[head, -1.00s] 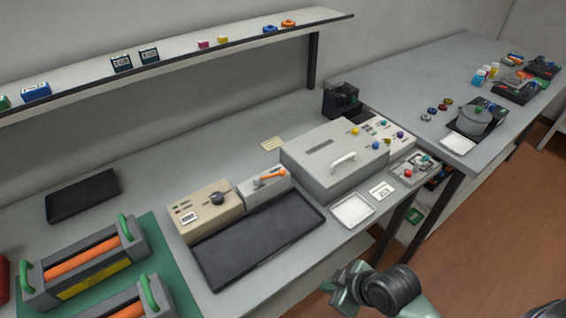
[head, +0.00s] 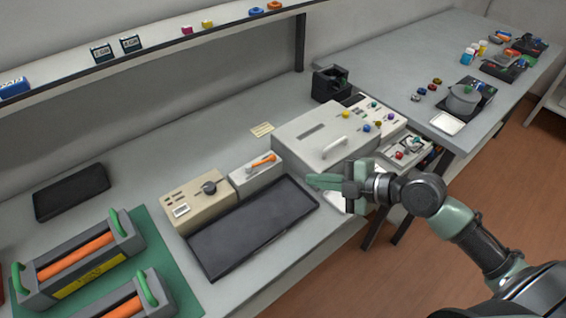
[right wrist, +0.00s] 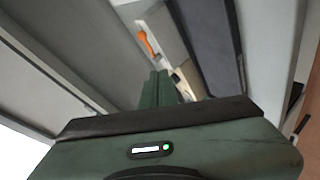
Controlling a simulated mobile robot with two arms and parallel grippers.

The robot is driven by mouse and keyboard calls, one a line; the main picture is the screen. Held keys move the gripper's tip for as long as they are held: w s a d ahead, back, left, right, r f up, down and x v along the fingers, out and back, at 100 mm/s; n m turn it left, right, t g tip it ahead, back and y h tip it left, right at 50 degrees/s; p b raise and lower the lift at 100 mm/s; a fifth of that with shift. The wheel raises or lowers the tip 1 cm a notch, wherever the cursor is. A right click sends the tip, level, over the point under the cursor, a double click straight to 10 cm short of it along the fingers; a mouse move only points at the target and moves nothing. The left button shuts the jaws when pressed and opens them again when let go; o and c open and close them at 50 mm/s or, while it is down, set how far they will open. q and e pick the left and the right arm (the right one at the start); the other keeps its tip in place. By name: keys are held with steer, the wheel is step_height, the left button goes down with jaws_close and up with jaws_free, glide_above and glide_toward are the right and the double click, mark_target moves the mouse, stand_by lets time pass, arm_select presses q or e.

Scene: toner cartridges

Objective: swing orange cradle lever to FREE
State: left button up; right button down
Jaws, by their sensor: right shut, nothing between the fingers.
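The orange lever (head: 262,160) sits on top of a small light-grey block, the cradle (head: 255,175), between the beige box and the large grey machine. Its orange handle points to the right in the head view; the lettering by it is too small to read. The lever also shows in the right wrist view (right wrist: 145,42), beyond the fingertips. My right gripper (head: 312,181) is shut and empty, above the bench to the right of the lever and apart from it. Its green fingers (right wrist: 157,88) lie together in the right wrist view. My left gripper is out of view.
A beige box with a dark knob (head: 208,188) stands left of the cradle. A black tray (head: 250,232) lies in front. The large grey machine (head: 310,125) stands to the right. Toner cartridges (head: 75,260) rest on a green mat. A shelf (head: 150,45) runs above the back.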

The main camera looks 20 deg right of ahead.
steer(key=r, duration=0.1)
steer(key=p, duration=0.5)
glide_toward(267, 162)
steer(key=w+a, duration=0.2)
steer(key=a, duration=0.1)
steer(key=shift+w+d+f+n, duration=0.15)
steer(key=shift+w+f, duration=0.1)
steer(key=shift+f, duration=0.25)
steer(key=shift+w+d+f+n, duration=0.15)
steer(key=shift+w+f, duration=0.15)
steer(key=shift+f, duration=0.2)
